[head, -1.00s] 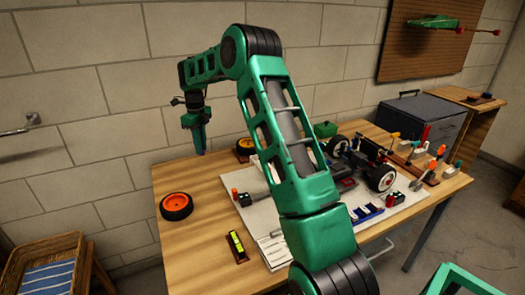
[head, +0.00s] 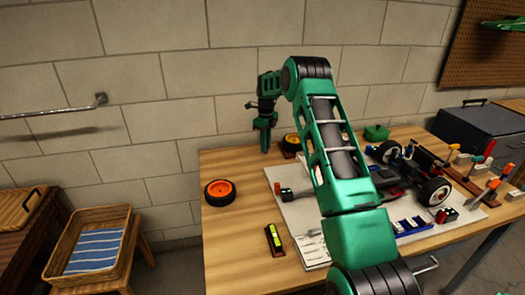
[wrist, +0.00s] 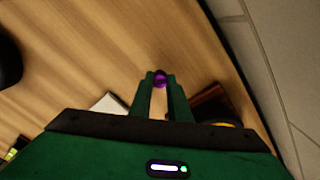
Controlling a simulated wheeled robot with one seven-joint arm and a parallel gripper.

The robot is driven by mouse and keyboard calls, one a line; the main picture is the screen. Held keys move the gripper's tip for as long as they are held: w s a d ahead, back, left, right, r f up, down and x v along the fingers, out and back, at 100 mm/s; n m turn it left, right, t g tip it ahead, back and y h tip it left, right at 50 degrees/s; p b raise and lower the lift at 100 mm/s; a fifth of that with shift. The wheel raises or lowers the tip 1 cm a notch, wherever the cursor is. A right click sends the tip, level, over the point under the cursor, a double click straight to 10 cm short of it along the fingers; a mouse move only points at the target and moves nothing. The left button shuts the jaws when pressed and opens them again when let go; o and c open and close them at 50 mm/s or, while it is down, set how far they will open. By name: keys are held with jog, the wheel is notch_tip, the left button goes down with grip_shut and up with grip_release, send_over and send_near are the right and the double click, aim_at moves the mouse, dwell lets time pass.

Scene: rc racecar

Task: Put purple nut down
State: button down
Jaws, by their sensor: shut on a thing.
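My gripper (wrist: 161,80) is shut on the purple nut (wrist: 160,78), which shows between the fingertips in the wrist view. The nut is held over bare wooden table top (wrist: 90,50); how high above the wood I cannot tell. In the head view my gripper (head: 265,148) points down over the far left part of the table, near the wall, and the nut is too small to make out there.
A wheel with an orange rim (head: 220,192) lies on the table's left. The racecar (head: 415,170) stands on a white mat (head: 300,215). A basket (head: 90,245) stands left of the table.

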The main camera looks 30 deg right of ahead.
jog(key=shift+f, duration=0.8)
jog(key=c, duration=1.7)
grip_release()
jog(key=shift+f, duration=0.1)
jog(key=shift+o, duration=0.2)
